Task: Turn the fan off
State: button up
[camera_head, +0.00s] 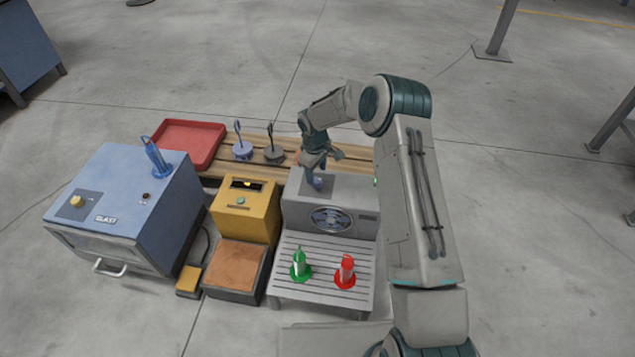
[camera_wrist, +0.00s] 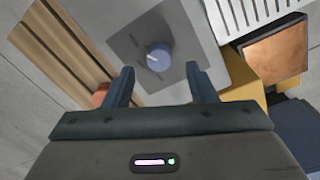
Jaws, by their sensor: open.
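The fan is a light grey box (camera_head: 355,194) with a round dark grille (camera_head: 331,220) on its front face. On its top is a dark grey plate (camera_wrist: 183,40) with a round blue knob (camera_wrist: 158,57), which carries a small light mark. In the head view the knob is mostly hidden by my gripper (camera_head: 316,172). My gripper (camera_wrist: 161,86) is open above the fan's top. In the wrist view the knob lies between and just beyond the two fingertips, apart from both.
A slatted grey table (camera_head: 322,261) in front bears a green (camera_head: 300,263) and a red (camera_head: 345,272) cone-shaped piece. A yellow box (camera_head: 244,212) and blue blast cabinet (camera_head: 130,200) stand left. Behind are wooden slats (camera_head: 345,152) with two hooked discs and a red tray (camera_head: 184,141).

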aim_at(317, 181)
notch_tip(317, 181, down, 4)
jog(key=shift+w+d+b, duration=0.1)
jog(key=shift+b, duration=0.4)
jog(key=shift+d, duration=0.1)
jog(key=c, duration=1)
